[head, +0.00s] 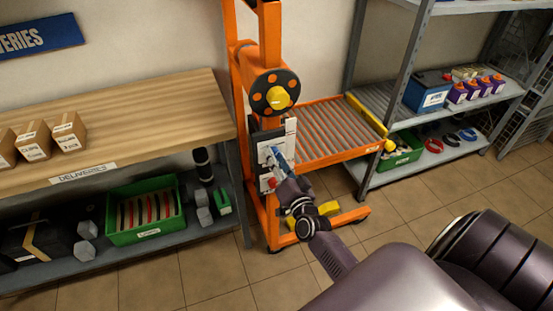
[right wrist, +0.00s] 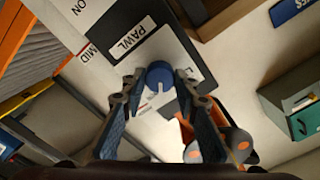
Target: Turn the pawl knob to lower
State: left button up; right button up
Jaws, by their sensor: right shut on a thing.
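The blue pawl knob (right wrist: 159,74) shows in the right wrist view, with a white pointer-like mark on it. It sits on a dark plate (right wrist: 150,14) with a "PAWL" label (right wrist: 126,39); another label beside the knob is mostly covered. My right gripper (right wrist: 158,84) is shut on the knob, one finger on each side. In the head view my right gripper (head: 278,160) reaches the white and dark panel (head: 291,127) on the orange lift's post, and hides the knob there. My left gripper is not in view.
The orange lift (head: 244,90) has a dark handwheel (head: 274,92) above the panel and a roller platform (head: 335,131) at right. A wooden bench (head: 150,120) with boxes stands left. A grey shelf (head: 385,100) with batteries stands right.

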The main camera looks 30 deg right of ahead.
jog(key=shift+m, duration=1.1)
jog(key=o, duration=1.1)
jog(key=shift+o, duration=0.2)
jog(key=v, duration=1.2)
